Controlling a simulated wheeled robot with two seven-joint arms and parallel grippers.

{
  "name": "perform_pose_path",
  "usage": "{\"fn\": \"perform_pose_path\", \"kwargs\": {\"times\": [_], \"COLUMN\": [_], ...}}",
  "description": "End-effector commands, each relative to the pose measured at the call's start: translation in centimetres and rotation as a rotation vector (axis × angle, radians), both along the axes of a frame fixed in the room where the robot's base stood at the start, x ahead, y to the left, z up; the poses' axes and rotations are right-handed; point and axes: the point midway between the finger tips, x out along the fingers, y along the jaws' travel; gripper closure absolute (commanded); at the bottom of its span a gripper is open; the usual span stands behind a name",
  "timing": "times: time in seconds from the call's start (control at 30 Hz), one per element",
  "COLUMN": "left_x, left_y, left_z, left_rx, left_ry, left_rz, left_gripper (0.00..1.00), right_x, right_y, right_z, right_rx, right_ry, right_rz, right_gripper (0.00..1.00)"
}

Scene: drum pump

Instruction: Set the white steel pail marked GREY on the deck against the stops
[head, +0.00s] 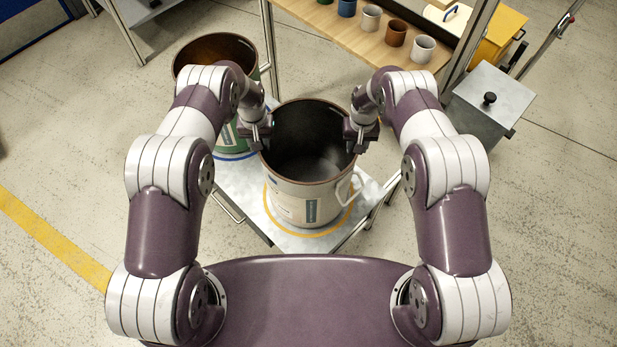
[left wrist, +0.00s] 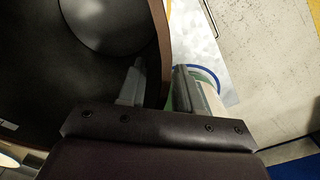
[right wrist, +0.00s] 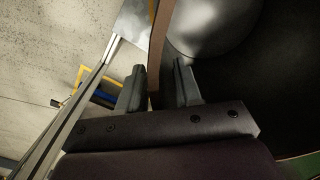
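A white steel pail (head: 290,205) with a dark, empty-looking inside appears to stand upright within a yellow ring on the pale grey deck (head: 250,200). Its label is too small to read. My left gripper (head: 256,135) is at the pail's left rim. In the left wrist view its fingers (left wrist: 160,88) are apart, one inside and one outside the rim. My right gripper (head: 361,135) is at the right rim. In the right wrist view its fingers (right wrist: 160,88) straddle the rim with gaps showing. I cannot make out the stops.
A green-sided pail (head: 229,140) with a brown inside stands on a blue ring behind left. A wooden shelf (head: 345,32) with several small cups is at the back. A grey lidded box (head: 490,105) stands at right. Floor is open at left.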

Motion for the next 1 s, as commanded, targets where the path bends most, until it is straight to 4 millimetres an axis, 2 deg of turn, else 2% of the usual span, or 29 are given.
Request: {"fn": "perform_pose_path", "kwargs": {"times": [0.33, 0.43, 0.47, 1.0], "left_x": [0.00, 0.00, 0.00, -0.01], "left_y": [0.00, 0.00, 0.00, -0.01], "left_z": [-0.34, -0.34, -0.34, -0.32], "left_rx": [0.000, 0.000, 0.000, 0.000], "left_ry": [0.000, 0.000, 0.000, 0.000], "left_rz": [0.000, 0.000, 0.000, 0.000], "left_gripper": [0.66, 0.99, 1.00, 1.00], "right_x": [0.01, 0.01, 0.01, 0.01], "right_y": [0.00, 0.00, 0.00, 0.00], "right_z": [-0.35, -0.34, -0.34, -0.31], "right_rx": [0.000, 0.000, 0.000, 0.000], "right_ry": [0.000, 0.000, 0.000, 0.000], "right_rz": [0.000, 0.000, 0.000, 0.000], "right_gripper": [0.66, 0.99, 1.00, 1.00]}}
